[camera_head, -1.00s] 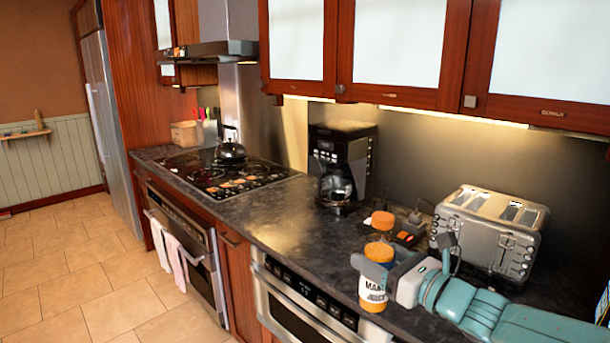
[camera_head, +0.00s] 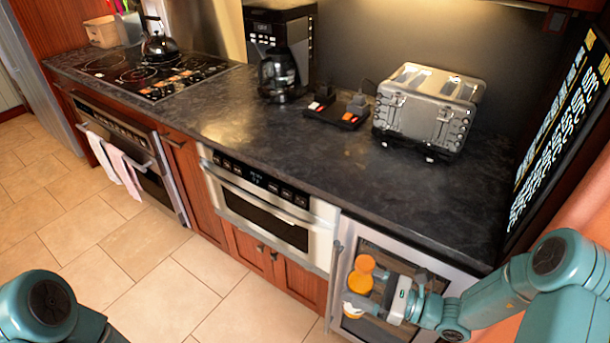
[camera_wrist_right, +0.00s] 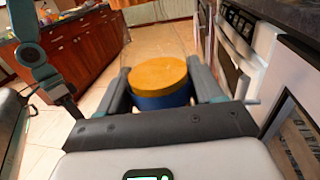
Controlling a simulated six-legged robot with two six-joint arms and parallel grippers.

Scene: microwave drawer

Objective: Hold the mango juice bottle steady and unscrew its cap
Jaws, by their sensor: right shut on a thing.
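The mango juice bottle (camera_head: 357,284) has an orange cap (camera_head: 365,263), orange contents and a white label. It is held off the counter, in front of the cabinet at the lower right of the head view. My right gripper (camera_head: 370,291) is shut on the bottle's body. In the right wrist view, an orange round top (camera_wrist_right: 158,74) over a blue band sits between the two fingers. The label is mostly hidden in both views. My left arm shows at the lower left of the head view, but its gripper is not clearly visible.
The dark counter (camera_head: 330,165) has clear room in its middle. The oven (camera_head: 270,205) and a glass-fronted cabinet are below the counter edge. The tiled floor is open at left.

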